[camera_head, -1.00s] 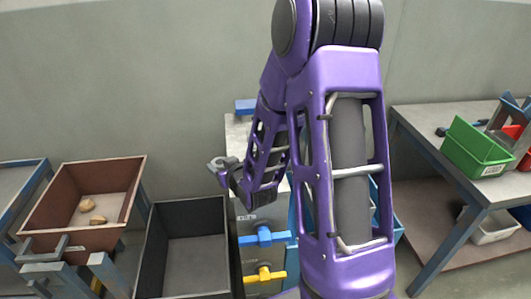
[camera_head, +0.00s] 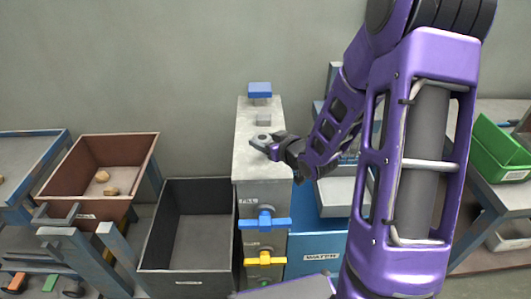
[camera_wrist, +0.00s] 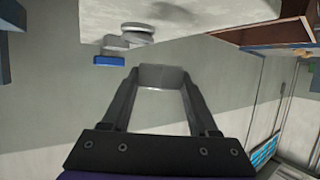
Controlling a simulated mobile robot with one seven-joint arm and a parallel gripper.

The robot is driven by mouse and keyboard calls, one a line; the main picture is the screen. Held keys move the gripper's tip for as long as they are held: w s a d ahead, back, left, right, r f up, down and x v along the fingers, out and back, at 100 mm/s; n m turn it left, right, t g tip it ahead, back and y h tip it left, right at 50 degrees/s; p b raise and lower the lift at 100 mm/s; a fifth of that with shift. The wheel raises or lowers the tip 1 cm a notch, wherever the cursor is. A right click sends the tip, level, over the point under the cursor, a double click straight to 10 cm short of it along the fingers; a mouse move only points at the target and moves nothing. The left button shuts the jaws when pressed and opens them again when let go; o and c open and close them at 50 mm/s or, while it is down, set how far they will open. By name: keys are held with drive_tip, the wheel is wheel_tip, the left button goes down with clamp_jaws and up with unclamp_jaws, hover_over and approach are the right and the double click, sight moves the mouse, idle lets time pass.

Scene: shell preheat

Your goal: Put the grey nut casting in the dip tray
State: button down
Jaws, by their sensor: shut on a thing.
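The grey nut casting (camera_head: 261,138) is held at the tip of my gripper (camera_head: 268,147), in front of or over the pale top of the narrow grey cabinet (camera_head: 248,165). I cannot tell its height above that top. In the wrist view, my gripper (camera_wrist: 163,90) has its fingers closed on a grey piece (camera_wrist: 165,76), which fills the gap at the fingertips. No container is marked as the dip tray. An empty black bin (camera_head: 160,225) stands left of the cabinet, and a blue tank labelled WATER (camera_head: 318,258) stands at its right.
The cabinet front has a blue valve (camera_head: 264,222) and a yellow valve (camera_head: 265,259). A brown bin (camera_head: 88,181) with tan lumps is at left, a green bin (camera_head: 497,150) at right.

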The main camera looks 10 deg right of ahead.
sight(265, 162)
drive_tip(key=shift+f+b, duration=0.35)
drive_tip(key=shift+f, duration=2.4)
drive_tip(key=shift+f, duration=0.2)
drive_tip(key=shift+c, duration=0.8)
unclamp_jaws()
drive_tip(key=shift+r, duration=0.15)
drive_tip(key=shift+s+r, duration=0.1)
